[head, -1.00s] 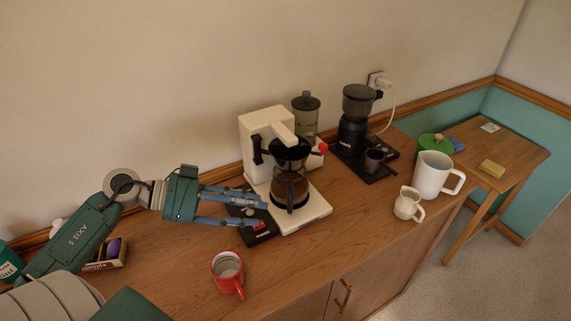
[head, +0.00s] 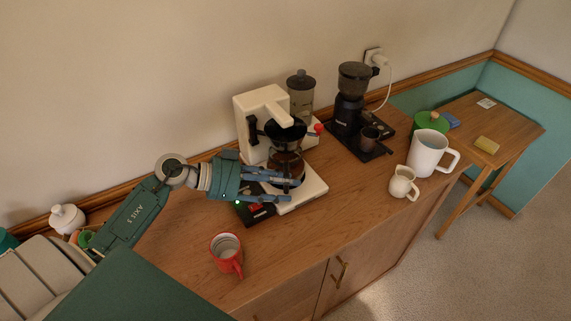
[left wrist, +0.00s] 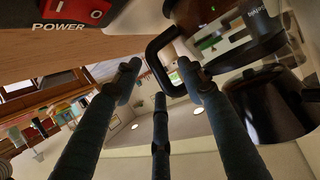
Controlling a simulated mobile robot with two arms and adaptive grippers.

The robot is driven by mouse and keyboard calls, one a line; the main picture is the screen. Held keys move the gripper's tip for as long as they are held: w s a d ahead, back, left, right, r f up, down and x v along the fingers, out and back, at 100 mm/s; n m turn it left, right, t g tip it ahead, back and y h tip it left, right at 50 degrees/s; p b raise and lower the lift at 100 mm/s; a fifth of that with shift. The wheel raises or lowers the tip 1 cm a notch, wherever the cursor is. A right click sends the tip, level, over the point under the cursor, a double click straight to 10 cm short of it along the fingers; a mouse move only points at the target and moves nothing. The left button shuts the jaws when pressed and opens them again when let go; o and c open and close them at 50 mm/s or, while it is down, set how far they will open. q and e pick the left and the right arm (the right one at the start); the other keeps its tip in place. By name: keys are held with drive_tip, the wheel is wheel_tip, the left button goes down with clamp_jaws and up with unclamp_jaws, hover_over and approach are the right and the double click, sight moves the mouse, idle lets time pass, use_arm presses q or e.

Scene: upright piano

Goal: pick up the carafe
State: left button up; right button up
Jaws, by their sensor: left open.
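The carafe (head: 286,163) is dark glass with a black top and stands upright on the base of the white coffee maker (head: 262,103). My left gripper (head: 291,189) is open and empty; its blue fingers reach across the front of the carafe's lower part in the head view. In the left wrist view, the carafe's black handle (left wrist: 154,58) shows as a loop just beyond the spread fingertips (left wrist: 160,75), with the glass at the right. I cannot tell whether the fingers touch the handle. My right gripper is not in view.
A red mug (head: 227,253) stands in front. A black grinder (head: 350,100), a small cream jug (head: 403,182) and a white pitcher (head: 429,153) stand to the right. The counter between the coffee maker and jug is clear.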

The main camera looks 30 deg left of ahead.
use_arm(q)
drive_tip(key=shift+w+d+f, duration=0.15)
drive_tip(key=shift+w+d, duration=0.2)
drive_tip(key=shift+d, duration=0.1)
clamp_jaws()
drive_tip(key=shift+a, duration=0.1)
